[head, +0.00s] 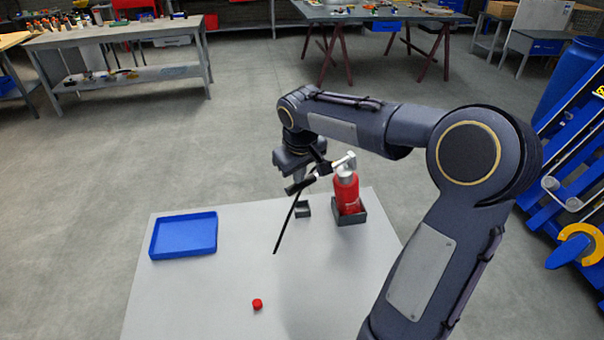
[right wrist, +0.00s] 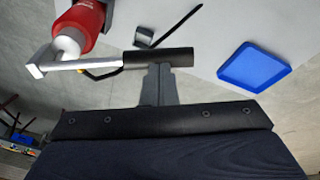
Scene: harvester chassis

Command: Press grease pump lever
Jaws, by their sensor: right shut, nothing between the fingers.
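The grease pump is a red bottle (head: 347,192) with a silver head (head: 345,163), upright in a dark square holder (head: 350,217) on the white table. Its lever (head: 300,185) points left and ends in a black grip; the grip also shows in the right wrist view (right wrist: 160,57). In the head view the gripper (head: 299,172) is partly hidden behind the lever. My left gripper is not in view.
A blue tray (head: 184,254) lies at the table's left, a red cap (head: 257,304) near the front, and a small dark block (head: 302,209) beside the holder. The white table (head: 210,300) is otherwise clear. Blue equipment (head: 565,190) stands at the right; workbenches are far back.

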